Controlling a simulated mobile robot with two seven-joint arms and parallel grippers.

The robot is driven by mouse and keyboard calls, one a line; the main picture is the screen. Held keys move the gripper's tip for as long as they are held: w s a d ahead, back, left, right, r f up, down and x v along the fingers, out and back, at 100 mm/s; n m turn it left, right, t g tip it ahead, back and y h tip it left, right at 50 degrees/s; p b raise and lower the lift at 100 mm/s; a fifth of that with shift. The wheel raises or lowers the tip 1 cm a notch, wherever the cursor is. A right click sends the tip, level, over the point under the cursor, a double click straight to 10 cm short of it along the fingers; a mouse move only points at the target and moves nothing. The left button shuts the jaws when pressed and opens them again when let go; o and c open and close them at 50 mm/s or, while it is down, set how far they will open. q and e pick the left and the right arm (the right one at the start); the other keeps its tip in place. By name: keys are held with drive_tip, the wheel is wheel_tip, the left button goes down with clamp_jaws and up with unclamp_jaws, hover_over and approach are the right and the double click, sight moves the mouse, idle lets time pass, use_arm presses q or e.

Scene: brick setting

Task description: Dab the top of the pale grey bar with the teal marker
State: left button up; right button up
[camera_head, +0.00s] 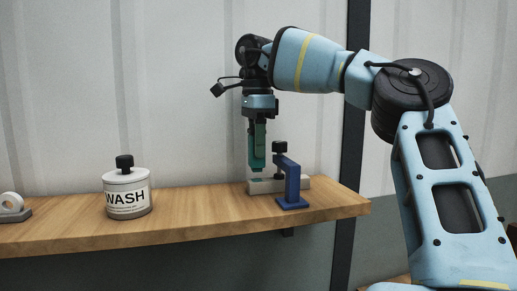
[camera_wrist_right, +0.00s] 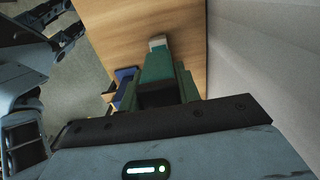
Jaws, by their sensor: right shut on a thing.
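The pale grey bar (camera_head: 264,187) lies on the wooden shelf in the head view. A blue clamp (camera_head: 291,186) with a black knob stands at its right part and hides some of it. My right gripper (camera_head: 258,150) points straight down above the bar's left part, shut on the teal marker (camera_head: 257,160). The marker is upright, its lower end at or just over the bar's top; I cannot tell whether they touch. In the right wrist view the marker (camera_wrist_right: 156,66) runs away from my jaws, with a pale patch at its far end. My left gripper is not seen in the head view.
A white WASH jar (camera_head: 127,194) with a black cap stands on the shelf (camera_head: 200,212) to the left. A white roll on a grey base (camera_head: 14,210) is at the far left. A corrugated wall (camera_head: 180,80) rises behind. The shelf between jar and bar is clear.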

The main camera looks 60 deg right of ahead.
drive_tip(key=shift+r+p, duration=0.4)
drive_tip(key=shift+r, duration=2)
drive_tip(key=shift+f, duration=0.1)
